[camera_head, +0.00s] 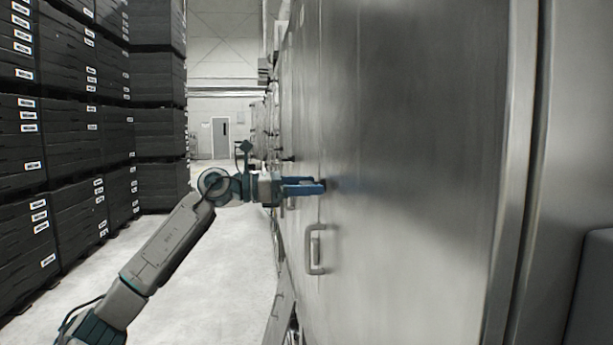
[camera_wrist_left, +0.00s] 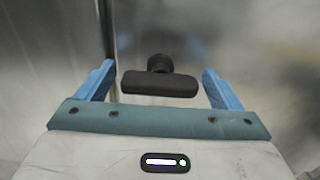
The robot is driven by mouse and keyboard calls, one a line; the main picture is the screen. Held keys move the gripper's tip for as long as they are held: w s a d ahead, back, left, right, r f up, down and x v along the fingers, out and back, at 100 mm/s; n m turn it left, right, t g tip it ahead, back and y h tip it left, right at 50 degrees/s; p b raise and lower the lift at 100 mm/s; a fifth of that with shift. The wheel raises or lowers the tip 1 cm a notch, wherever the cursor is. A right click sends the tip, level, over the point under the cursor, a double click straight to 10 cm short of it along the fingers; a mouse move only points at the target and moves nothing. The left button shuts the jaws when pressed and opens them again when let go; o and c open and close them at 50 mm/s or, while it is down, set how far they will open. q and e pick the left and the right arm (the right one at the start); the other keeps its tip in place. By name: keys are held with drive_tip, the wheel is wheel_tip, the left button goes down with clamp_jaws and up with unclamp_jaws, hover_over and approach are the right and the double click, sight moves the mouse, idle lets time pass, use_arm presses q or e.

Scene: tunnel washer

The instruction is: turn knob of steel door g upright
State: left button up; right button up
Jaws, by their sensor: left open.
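The steel door (camera_head: 420,160) fills the right half of the head view, seen at a steep angle. Its dark knob (camera_wrist_left: 160,82) shows in the left wrist view as a wide bar on a short round stem, and the bar lies crosswise in that picture. My left gripper (camera_head: 322,187) is at the door's left part, with its blue fingers pointing at the door. In the left wrist view the left gripper (camera_wrist_left: 158,82) is open, with one finger on each side of the knob and a gap at both ends. In the head view the fingers mostly hide the knob.
A steel pull handle (camera_head: 315,249) sits on the door just below my left gripper. Stacks of black crates (camera_head: 75,140) stand along the left. The pale floor (camera_head: 215,275) between crates and door is free. A grey door (camera_head: 221,138) is far back.

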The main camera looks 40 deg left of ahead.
use_arm(q)
drive_tip(key=shift+w+d, duration=0.1)
drive_tip(key=c, duration=1)
